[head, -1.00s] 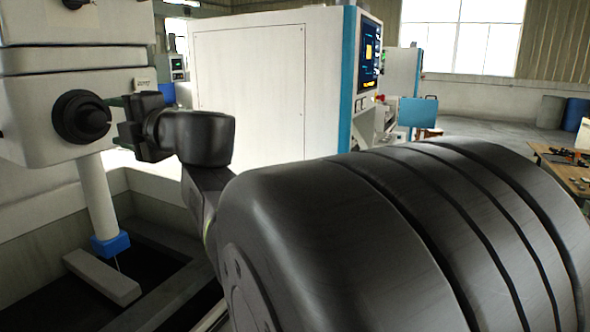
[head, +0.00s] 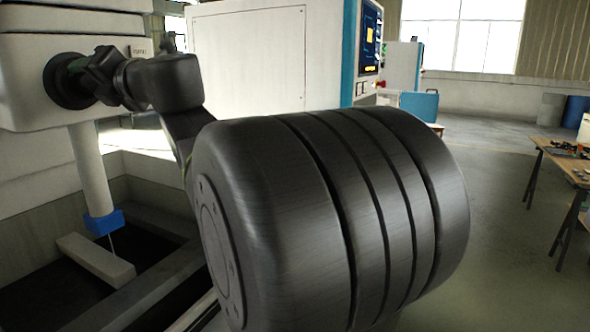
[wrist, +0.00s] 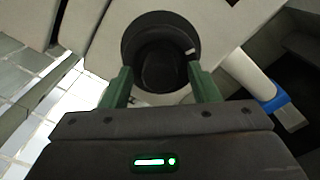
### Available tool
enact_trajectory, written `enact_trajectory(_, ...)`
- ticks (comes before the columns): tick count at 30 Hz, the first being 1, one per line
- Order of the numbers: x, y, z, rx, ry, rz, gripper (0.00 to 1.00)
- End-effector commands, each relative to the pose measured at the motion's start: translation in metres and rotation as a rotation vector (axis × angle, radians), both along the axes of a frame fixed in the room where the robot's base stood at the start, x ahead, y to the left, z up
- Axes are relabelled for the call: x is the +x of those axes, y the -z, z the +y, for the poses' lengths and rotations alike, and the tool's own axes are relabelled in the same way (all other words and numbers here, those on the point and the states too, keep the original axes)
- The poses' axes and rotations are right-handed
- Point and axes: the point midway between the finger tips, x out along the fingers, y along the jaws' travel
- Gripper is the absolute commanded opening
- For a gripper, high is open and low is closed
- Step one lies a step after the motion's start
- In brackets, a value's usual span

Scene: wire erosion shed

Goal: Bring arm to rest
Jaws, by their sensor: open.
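My gripper (head: 80,76) is at the black round knob (head: 54,84) on the white machine head (head: 25,55) at the left of the head view. In the wrist view my gripper (wrist: 161,82) is open, with one green finger on either side of the knob's lower part. The knob (wrist: 160,58) shows between and beyond the fingers. Whether the fingers touch it, I cannot tell. My dark arm links fill the middle of the head view and hide much of what lies behind.
Below the machine head, a white column with a blue collar (head: 104,222) stands over a tank with a pale bar (head: 95,258). A white cabinet (head: 245,60) with a screen stands behind my arm. A table (head: 565,165) is at the right, with open floor before it.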

Motion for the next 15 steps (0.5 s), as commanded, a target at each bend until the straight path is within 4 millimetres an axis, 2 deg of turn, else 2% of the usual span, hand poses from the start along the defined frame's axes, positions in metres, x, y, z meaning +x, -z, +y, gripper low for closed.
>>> enact_trajectory(6,-0.019,0.000,-0.042,0.001,0.005,-0.003,0.55)
enact_trajectory(15,-0.037,0.000,-0.080,0.001,0.002,0.000,0.55)
